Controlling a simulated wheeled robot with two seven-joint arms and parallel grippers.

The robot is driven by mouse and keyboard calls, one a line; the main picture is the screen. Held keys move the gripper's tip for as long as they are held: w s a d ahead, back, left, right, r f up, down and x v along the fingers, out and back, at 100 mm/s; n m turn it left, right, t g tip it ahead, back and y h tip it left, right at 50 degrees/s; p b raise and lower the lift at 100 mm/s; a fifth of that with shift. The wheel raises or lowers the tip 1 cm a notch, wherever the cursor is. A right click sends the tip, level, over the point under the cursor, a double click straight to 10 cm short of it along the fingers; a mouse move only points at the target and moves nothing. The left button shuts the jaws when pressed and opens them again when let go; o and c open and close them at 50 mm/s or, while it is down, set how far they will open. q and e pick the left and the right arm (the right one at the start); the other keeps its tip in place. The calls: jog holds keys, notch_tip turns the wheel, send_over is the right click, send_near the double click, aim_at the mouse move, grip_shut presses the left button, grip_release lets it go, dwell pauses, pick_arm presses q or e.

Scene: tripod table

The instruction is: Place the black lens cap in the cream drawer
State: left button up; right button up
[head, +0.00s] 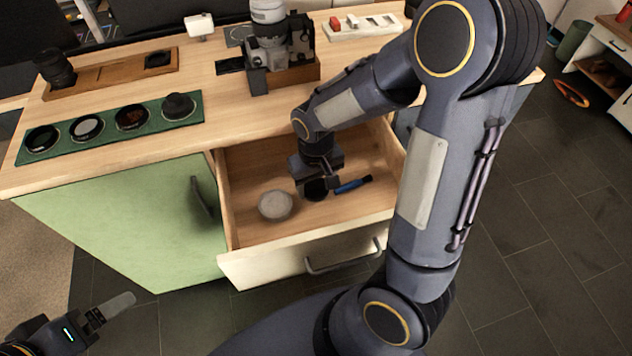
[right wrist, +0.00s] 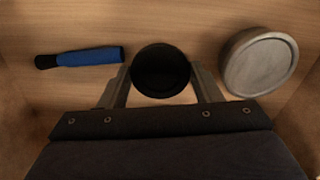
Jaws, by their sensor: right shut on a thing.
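The cream drawer (head: 290,262) is pulled open at the front of the wooden-topped cabinet. My right gripper (head: 316,190) reaches down inside it. It is shut on the round black lens cap (right wrist: 161,71), whose edge touches both fingers in the right wrist view. The cap also shows in the head view (head: 317,190), low in the drawer; whether it touches the drawer floor I cannot tell. My left gripper (head: 112,310) is at the lower left of the head view, away from the cabinet; its finger opening is unclear.
In the drawer, a round grey lidded tin (head: 275,206) lies left of the cap and a blue pen-like tool (head: 353,184) lies right. On the top are a green mat (head: 60,147) with several lens pieces, a wooden tray (head: 110,74) and a camera (head: 270,45).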

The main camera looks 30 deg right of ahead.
aim_at(316, 188)
jog(key=o, duration=1.1)
jog(key=shift+c, duration=0.2)
jog(key=shift+r+p, duration=0.3)
jog(key=shift+r, duration=0.05)
notch_tip(316, 188, up, 11)
jog(key=p, duration=0.3)
jog(key=s+a+r+t+y, duration=0.1)
jog(key=s+r+t+y, duration=0.1)
jog(key=s, duration=0.5)
jog(key=s+a+r+t+y, duration=0.1)
jog(key=s+r+t, duration=0.2)
jog(key=s, duration=0.3)
jog(key=shift+s+a+r+m+t+y, duration=0.3)
jog(key=shift+s+r+y, duration=0.1)
jog(key=shift+r, duration=0.15)
jog(key=shift+s, duration=0.1)
